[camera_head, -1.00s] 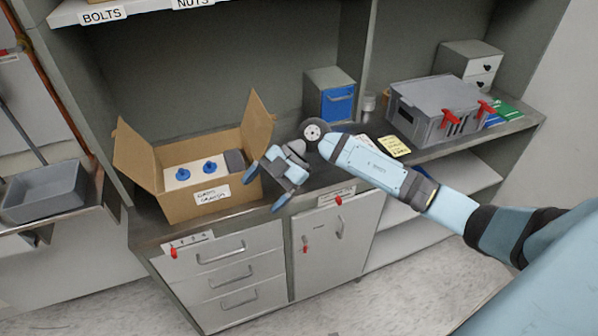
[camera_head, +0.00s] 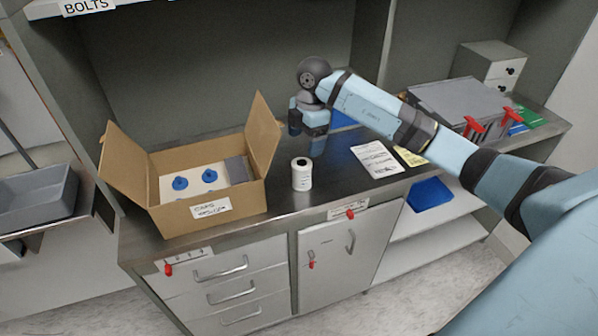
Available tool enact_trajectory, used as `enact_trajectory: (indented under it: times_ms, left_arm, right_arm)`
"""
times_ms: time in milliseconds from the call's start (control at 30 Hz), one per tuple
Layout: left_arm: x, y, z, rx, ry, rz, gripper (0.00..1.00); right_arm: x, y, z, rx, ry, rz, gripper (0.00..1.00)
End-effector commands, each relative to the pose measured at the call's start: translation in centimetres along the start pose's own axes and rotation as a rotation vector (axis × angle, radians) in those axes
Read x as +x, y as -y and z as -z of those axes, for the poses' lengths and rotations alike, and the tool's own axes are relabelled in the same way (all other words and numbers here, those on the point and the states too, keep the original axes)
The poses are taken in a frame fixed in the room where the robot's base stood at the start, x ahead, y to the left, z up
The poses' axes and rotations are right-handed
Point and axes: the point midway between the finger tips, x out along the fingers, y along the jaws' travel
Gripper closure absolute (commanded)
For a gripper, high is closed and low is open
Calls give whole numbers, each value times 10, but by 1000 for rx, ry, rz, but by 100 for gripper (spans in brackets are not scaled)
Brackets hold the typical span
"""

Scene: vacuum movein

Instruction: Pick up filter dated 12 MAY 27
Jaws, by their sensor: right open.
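A small white cylinder (camera_head: 301,176) with a dark hole in its top stands upright on the metal counter, right of the cardboard box. It may be a filter, but I cannot read a date on it. My right gripper (camera_head: 307,132) is open behind and above the cylinder, apart from it. Its fingers are partly hidden, and I see nothing held in it. The open cardboard box (camera_head: 205,214) holds a white block (camera_head: 215,174) with blue round caps and a grey piece (camera_head: 237,169). No 12 MAY 27 date is legible anywhere. My left gripper is out of view.
Paper sheets (camera_head: 376,159) lie on the counter right of the cylinder. A grey crate with red latches (camera_head: 460,100) stands farther right. A blue item (camera_head: 430,193) sits on the shelf below. My right arm crosses above the counter's right part.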

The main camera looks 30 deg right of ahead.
Motion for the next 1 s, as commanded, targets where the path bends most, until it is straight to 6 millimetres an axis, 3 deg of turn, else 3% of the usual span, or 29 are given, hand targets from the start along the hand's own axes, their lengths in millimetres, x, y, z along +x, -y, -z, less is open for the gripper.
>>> enact_trajectory:
  times_ms: [100, 233, 567, 800, 1000]
  left_arm:
    - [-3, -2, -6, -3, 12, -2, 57]
    - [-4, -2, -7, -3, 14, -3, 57]
    - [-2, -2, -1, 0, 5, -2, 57]
    - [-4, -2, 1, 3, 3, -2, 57]
    - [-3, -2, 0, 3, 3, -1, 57]
  right_arm:
    - [26, 1, 0, 0, -1, 4, 13]
    - [46, 0, 0, 0, -2, 2, 13]
    - [69, 2, 1, -2, -2, 2, 13]
    - [104, 4, 1, -1, -3, 2, 13]
    - [109, 4, 0, -2, -1, -1, 13]
